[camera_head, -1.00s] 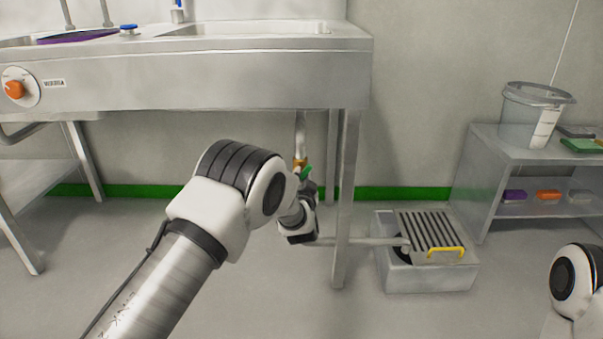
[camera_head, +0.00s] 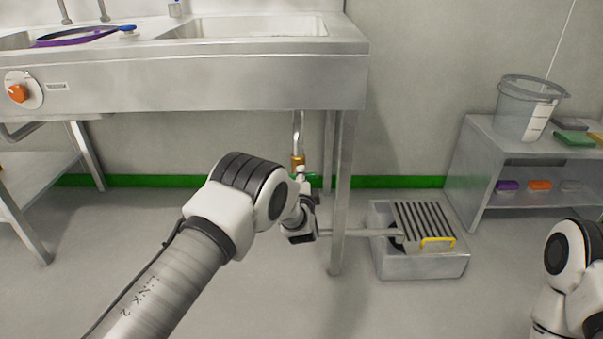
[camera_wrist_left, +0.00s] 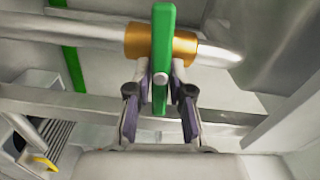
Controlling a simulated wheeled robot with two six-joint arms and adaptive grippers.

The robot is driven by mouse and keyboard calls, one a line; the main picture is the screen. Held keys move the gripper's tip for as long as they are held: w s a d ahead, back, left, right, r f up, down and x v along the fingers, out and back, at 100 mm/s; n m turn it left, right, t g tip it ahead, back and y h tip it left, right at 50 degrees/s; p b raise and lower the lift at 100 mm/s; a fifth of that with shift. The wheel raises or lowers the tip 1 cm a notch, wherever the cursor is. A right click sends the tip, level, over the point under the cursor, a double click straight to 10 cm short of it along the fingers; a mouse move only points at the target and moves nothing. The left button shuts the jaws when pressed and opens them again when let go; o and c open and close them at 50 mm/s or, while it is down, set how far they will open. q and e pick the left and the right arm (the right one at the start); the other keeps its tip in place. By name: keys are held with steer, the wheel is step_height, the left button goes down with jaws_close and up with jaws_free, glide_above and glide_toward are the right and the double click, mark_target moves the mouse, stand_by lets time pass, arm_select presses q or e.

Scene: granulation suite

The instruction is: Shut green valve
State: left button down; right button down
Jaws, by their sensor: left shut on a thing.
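The green valve handle (camera_wrist_left: 164,40) is on a brass valve body (camera_wrist_left: 133,41) on the drain pipe under the sink. In the wrist view the handle lies across the pipe, roughly square to it. In the head view a small green part of it (camera_head: 312,177) shows beside the brass body (camera_head: 298,162), about level. My left gripper (camera_wrist_left: 161,82) is shut on the handle, one finger on each side. In the head view my left wrist partly hides the gripper and valve. My right gripper is out of view; only part of that arm shows at bottom right.
The steel sink (camera_head: 210,80) is above the valve, with its leg (camera_head: 342,200) just right of my left wrist. A drain box with a slotted grate (camera_head: 425,225) stands on the floor to the right. A low shelf (camera_head: 478,160) holds a clear bucket (camera_head: 525,108).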

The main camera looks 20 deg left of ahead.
arm_select(q)
steer(key=shift+m, duration=0.7)
steer(key=shift+f, duration=0.1)
steer(key=c, duration=1)
jaws_free()
steer(key=shift+c, duration=0.2)
steer(key=v, duration=1.2)
